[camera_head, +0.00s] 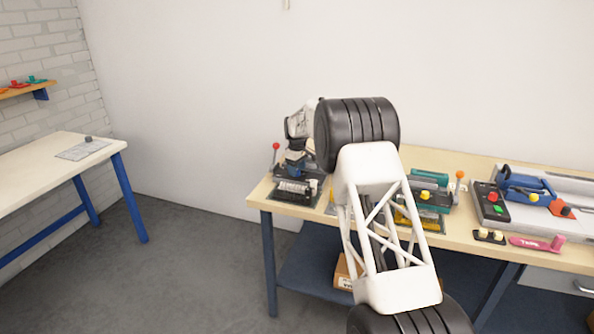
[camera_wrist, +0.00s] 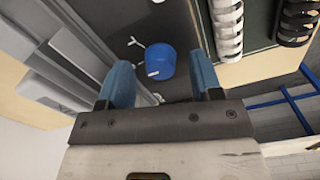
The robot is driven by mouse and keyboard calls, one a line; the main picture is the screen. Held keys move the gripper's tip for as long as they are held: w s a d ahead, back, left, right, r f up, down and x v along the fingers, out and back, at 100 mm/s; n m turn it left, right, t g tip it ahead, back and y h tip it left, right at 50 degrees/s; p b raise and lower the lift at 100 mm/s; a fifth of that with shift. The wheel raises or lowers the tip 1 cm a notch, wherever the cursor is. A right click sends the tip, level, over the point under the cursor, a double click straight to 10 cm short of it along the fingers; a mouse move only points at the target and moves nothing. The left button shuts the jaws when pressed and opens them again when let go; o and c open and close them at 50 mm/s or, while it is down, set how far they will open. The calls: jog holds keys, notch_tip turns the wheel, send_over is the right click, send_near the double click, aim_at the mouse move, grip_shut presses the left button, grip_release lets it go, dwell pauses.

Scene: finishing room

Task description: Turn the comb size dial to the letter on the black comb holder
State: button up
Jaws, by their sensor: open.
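A round blue dial (camera_wrist: 160,66) with a short white mark on its lower-left side sits on a dark plate in the wrist view. Small white marks lie around it; I cannot read a letter. My gripper (camera_wrist: 159,62) is open, with one blue finger on each side of the dial; contact is not clear. A white spiral comb (camera_wrist: 228,28) and a black spiral comb (camera_wrist: 298,15) lie to the right. In the head view my gripper (camera_head: 294,163) is low over the dark machine (camera_head: 296,191) at the bench's left end. No letter on a black comb holder is readable.
Further right on the bench (camera_head: 465,240) stand a teal-topped machine (camera_head: 430,185) and a blue-handled machine (camera_head: 525,186). A pink tagged item (camera_head: 536,243) lies near the front edge. My arm hides the bench's middle. A side table (camera_head: 50,165) stands left.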

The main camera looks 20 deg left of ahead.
jog(key=shift+f, duration=0.3)
jog(key=c, duration=0.9)
jog(key=shift+m, duration=0.4)
jog(key=m, duration=1.1)
jog(key=shift+r, duration=0.1)
